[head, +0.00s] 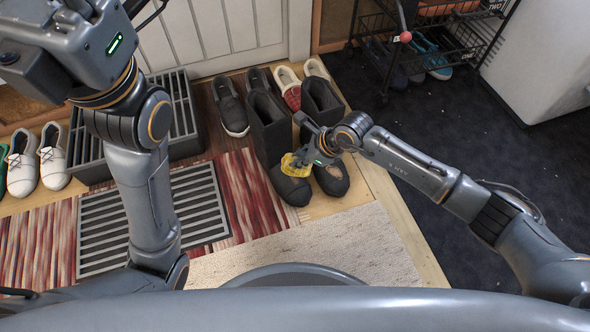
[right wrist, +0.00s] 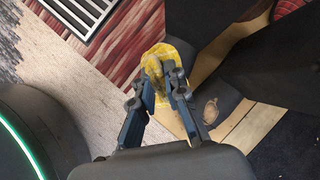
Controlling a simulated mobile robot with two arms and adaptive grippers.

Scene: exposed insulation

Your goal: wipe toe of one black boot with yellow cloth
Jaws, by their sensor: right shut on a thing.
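A pair of tall black boots stands on the wooden floor in the head view, the left boot (head: 268,130) and the right boot (head: 320,103). The left boot's toe (head: 292,190) points toward me. My right gripper (head: 308,160) is shut on the yellow cloth (head: 291,166), which lies over the upper part of the left boot's toe area and seems to touch it. In the right wrist view the cloth (right wrist: 160,58) hangs between the fingertips and hides what is under it. My left arm comes in at the left; its gripper's fingers are out of the picture.
Dark slip-on shoes (head: 231,108) stand left of the boots, with red-and-white shoes (head: 288,86) behind. A striped rug with a slatted grey mat (head: 150,222) lies at left. A black wire cart (head: 440,45) stands at the back right. The beige rug (head: 320,245) is clear.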

